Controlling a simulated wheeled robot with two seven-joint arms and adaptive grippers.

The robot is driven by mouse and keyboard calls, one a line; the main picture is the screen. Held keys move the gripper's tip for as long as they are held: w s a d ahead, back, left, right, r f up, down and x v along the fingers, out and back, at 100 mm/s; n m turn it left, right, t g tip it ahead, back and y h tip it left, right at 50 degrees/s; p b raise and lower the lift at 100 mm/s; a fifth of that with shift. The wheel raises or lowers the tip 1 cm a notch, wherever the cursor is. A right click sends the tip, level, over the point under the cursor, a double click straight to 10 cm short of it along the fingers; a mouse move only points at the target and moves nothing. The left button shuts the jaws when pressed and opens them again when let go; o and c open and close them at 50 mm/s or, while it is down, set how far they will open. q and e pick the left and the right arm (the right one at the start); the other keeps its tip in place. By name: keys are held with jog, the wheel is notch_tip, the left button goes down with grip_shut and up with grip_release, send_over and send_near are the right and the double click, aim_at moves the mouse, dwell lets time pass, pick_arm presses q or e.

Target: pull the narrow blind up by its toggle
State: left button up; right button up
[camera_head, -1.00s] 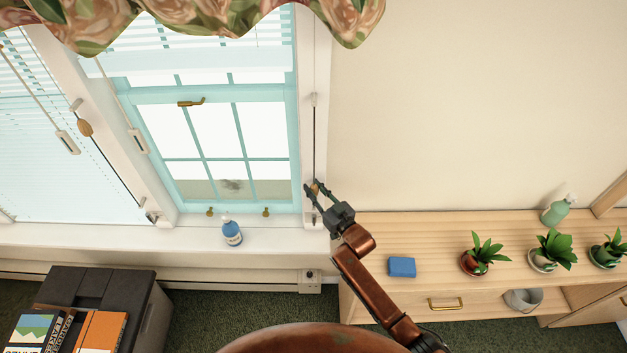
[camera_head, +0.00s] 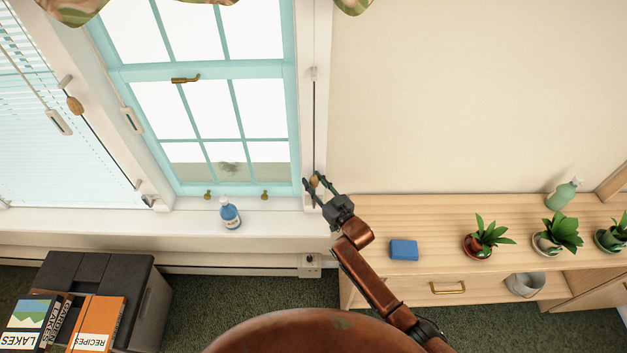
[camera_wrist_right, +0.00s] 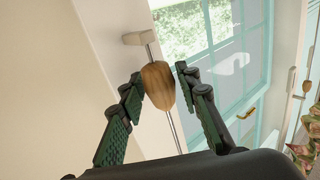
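The toggle (camera_head: 314,181) is a small brown wooden bulb on a thin cord that hangs down the right window post. In the right wrist view the toggle (camera_wrist_right: 158,86) sits between both fingertips, with the cord running past it. My right gripper (camera_head: 315,188) is at the toggle near sill height. My left gripper is not in view.
A pale T-shaped piece (camera_wrist_right: 140,38) is close to the toggle. A blue-and-white bottle (camera_head: 230,215) stands on the sill. A blue block (camera_head: 403,250) and potted plants (camera_head: 488,237) stand on the wooden cabinet (camera_head: 440,212). A second toggle (camera_head: 75,106) hangs at the left.

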jog(key=shift+r, duration=0.2)
jog(key=v, duration=1.2)
jog(key=shift+f, duration=0.1)
